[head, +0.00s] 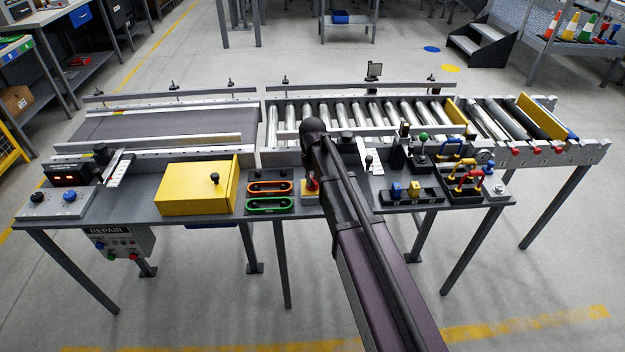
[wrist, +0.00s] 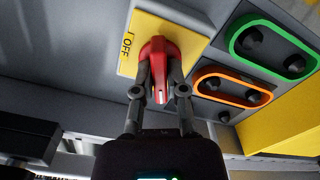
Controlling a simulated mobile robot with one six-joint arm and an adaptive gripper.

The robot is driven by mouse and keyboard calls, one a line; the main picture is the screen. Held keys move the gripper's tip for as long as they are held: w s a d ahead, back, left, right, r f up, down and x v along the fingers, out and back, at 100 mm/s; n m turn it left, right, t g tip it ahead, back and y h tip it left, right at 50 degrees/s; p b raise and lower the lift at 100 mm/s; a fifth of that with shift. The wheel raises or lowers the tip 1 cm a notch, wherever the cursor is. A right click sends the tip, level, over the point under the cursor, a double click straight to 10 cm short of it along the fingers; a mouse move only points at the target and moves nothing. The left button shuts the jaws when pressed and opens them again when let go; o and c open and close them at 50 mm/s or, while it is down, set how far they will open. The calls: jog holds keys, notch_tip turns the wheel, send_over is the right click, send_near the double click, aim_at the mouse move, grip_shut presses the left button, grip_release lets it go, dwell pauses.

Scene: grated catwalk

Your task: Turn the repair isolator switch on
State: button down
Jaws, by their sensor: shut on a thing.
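A red rotary switch handle (wrist: 158,52) stands on a yellow plate (wrist: 190,34) in the wrist view. The plate has the word OFF and a short stroke printed beside the handle. A white mark on the handle points down in that view. My gripper (wrist: 160,84) is shut on the red handle, one finger on each side. In the head view, the yellow plate (head: 307,196) and handle (head: 312,184) sit on the grey bench, partly hidden by my arm. A grey box labelled REPAIR (head: 121,242) hangs under the bench at left.
An orange handle (head: 270,187) and a green handle (head: 268,205) lie close left of the switch. A yellow box (head: 197,188) stands further left. Levers and padlocks (head: 467,175) crowd the bench at right. A roller conveyor (head: 345,118) runs behind.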

jog(key=m, duration=0.4)
jog(key=shift+m, duration=0.4)
jog(key=c, duration=0.7)
grip_release()
